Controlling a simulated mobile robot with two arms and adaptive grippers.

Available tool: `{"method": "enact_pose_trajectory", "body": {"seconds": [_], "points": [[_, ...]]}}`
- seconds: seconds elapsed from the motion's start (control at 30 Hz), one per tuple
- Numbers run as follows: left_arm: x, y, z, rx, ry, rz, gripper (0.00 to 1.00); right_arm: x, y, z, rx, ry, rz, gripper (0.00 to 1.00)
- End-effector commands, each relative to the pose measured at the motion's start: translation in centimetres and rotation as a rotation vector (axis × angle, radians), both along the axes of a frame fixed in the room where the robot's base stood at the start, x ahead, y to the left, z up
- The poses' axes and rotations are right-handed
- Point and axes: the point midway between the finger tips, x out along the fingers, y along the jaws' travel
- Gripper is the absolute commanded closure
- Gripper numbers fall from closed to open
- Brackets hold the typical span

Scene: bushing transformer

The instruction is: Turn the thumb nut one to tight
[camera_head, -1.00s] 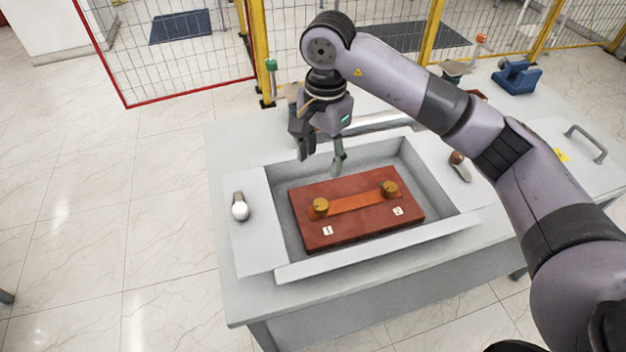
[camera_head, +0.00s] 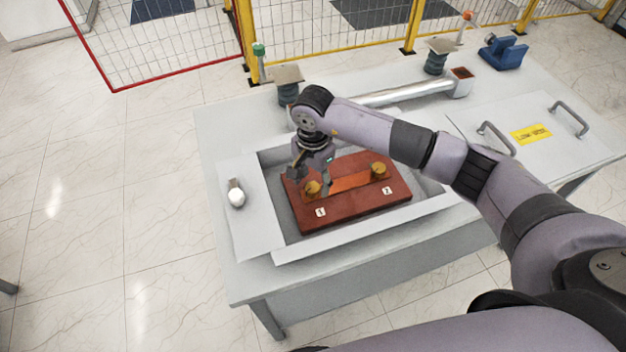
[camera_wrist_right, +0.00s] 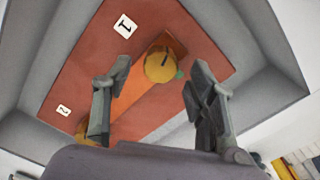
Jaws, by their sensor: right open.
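Thumb nut one (camera_head: 312,188) is a brass-coloured round nut beside the label 1, at the left end of a copper bar (camera_head: 345,184) on a red-brown board (camera_head: 350,205). Thumb nut two (camera_head: 379,170) sits at the bar's right end by the label 2. My right gripper (camera_head: 311,177) is open and points down at nut one. In the right wrist view, nut one (camera_wrist_right: 160,66) appears between the two spread fingertips, with a gap on both sides. I cannot tell whether the fingertips are level with it. My left gripper is not in view.
The board lies in a recessed grey tray (camera_head: 350,235) with raised walls close around it. A white-ended object (camera_head: 236,195) lies on the left ledge. A cover with handles (camera_head: 540,125) is at right.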

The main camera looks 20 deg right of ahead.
Motion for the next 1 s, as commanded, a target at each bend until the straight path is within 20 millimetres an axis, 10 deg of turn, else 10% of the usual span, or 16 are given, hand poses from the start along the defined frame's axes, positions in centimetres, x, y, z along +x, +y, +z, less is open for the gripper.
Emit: {"method": "enact_pose_trajectory", "body": {"seconds": [0.5,1.0], "points": [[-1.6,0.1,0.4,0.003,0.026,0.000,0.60,0.0,0.0,-2.2,0.001,-0.001,0.000,0.48],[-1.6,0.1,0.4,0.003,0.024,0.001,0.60,0.0,0.0,-2.1,0.001,-0.001,0.000,0.81]]}}
